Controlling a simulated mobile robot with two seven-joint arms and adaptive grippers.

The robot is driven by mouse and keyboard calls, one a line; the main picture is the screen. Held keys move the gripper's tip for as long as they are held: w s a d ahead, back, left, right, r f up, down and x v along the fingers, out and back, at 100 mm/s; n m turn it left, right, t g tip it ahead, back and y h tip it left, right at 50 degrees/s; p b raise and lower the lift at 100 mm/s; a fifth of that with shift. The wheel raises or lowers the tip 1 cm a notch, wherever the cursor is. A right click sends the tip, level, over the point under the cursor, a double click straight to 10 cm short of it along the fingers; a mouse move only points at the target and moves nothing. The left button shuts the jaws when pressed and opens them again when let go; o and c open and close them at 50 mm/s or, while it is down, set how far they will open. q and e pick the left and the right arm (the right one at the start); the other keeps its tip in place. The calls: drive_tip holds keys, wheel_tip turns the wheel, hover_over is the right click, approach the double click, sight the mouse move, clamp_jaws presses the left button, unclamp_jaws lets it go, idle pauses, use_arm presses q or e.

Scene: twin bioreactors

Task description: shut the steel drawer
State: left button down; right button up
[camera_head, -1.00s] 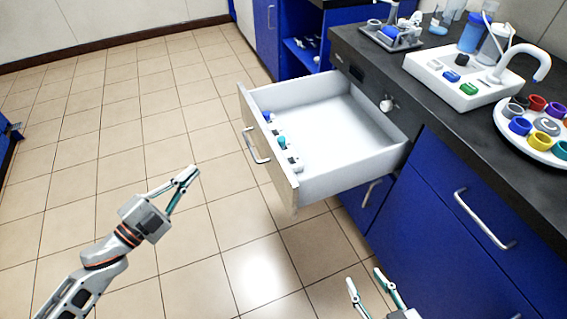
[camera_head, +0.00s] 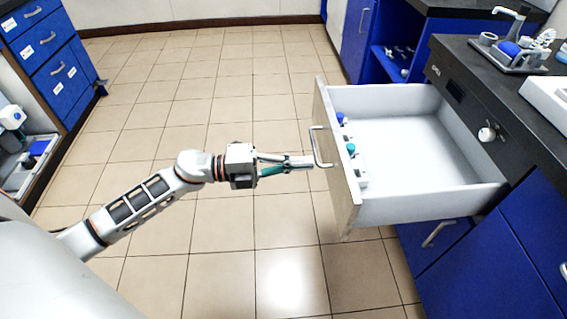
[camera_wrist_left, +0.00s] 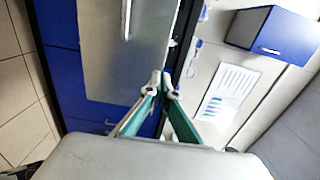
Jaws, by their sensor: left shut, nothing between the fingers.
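The steel drawer (camera_head: 346,206) is pulled well out of the dark-topped bench, in the middle right of the head view. Its inside is white, and its front faces left with a bar handle (camera_head: 320,148). My left gripper (camera_head: 308,162) is shut and empty, its fingertips just left of the drawer front beside the handle; I cannot tell whether they touch. In the left wrist view the shut fingertips (camera_wrist_left: 163,84) show near a grey panel (camera_wrist_left: 105,55), which looks like the drawer front, with a handle (camera_wrist_left: 127,18). My right gripper is out of view.
Small blue- and teal-capped items (camera_head: 351,149) stand inside the drawer behind its front. The bench top (camera_head: 470,65) carries a tray of labware (camera_head: 515,52). Blue cabinets (camera_head: 52,55) stand at the far left. The tiled floor (camera_head: 215,95) left of the drawer is clear.

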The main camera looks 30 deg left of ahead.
sight(340, 161)
use_arm(q)
drive_tip(key=x, duration=0.4)
drive_tip(key=shift+w+d, duration=0.15)
drive_tip(key=shift+d, duration=0.05)
drive_tip(key=shift+w+d, duration=0.4)
drive_tip(key=shift+d, duration=0.2)
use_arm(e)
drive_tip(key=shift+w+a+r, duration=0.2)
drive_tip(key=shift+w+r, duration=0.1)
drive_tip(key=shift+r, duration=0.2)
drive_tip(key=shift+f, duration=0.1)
use_arm(q)
drive_tip(key=shift+w+d, duration=0.1)
